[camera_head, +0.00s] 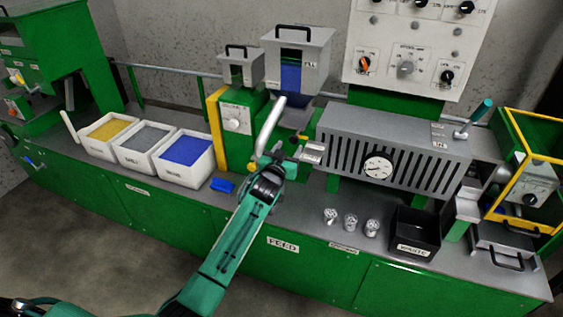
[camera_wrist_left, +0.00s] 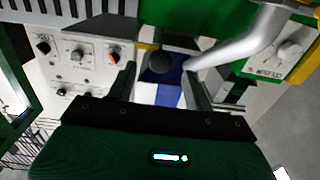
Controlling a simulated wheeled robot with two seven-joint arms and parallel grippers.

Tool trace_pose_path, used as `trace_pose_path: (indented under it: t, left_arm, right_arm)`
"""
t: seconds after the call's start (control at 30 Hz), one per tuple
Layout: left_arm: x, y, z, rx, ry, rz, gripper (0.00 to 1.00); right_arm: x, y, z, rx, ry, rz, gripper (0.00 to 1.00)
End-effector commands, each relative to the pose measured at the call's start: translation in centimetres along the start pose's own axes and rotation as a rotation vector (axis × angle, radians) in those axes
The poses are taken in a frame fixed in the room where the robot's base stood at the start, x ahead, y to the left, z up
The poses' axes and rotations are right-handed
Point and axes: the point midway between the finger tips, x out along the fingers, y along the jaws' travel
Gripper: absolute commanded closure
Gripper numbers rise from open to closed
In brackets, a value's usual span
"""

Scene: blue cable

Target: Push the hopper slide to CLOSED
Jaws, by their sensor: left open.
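The hopper (camera_head: 303,50) is a grey bin with a handled lid and a window showing blue material. It stands above the feed machine; its blue window also shows in the left wrist view (camera_wrist_left: 168,95). A dark round knob (camera_wrist_left: 160,63), apparently the slide's, sits below the window and appears between my left fingers in that view. My left gripper (camera_head: 283,158) is open at the hopper's underside, beside the slanted silver pipe (camera_head: 270,130). I cannot tell whether it touches the knob. The slide's plate and CLOSED marking are not readable. My right gripper is out of view.
A slotted grey barrel housing with a gauge (camera_head: 378,166) stands right of my gripper. White bins of yellow, grey and blue material (camera_head: 168,173) are at left. A blue piece (camera_head: 222,185), clear cups (camera_head: 350,222) and a black waste bin (camera_head: 417,228) sit on the bench.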

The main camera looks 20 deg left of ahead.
Motion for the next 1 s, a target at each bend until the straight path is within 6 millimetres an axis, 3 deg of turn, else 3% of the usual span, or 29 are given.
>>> trace_pose_path:
  t: [0.2, 0.4, 0.63, 1.0]
  left_arm:
    - [-3.6, 0.0, 0.1, 0.002, 0.000, 0.000, 0.48]
    - [-5.5, 0.0, 0.1, 0.000, 0.000, 0.000, 0.48]
    - [-6.0, 0.0, 0.0, 0.001, 0.000, 0.000, 0.48]
    - [-6.1, 0.0, 0.2, 0.001, -0.007, -0.002, 0.48]
  right_arm:
    - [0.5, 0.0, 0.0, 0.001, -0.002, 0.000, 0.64]
    - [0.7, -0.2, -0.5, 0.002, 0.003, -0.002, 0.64]
    - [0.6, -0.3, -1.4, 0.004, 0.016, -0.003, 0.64]
    - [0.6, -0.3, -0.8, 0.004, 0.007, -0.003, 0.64]
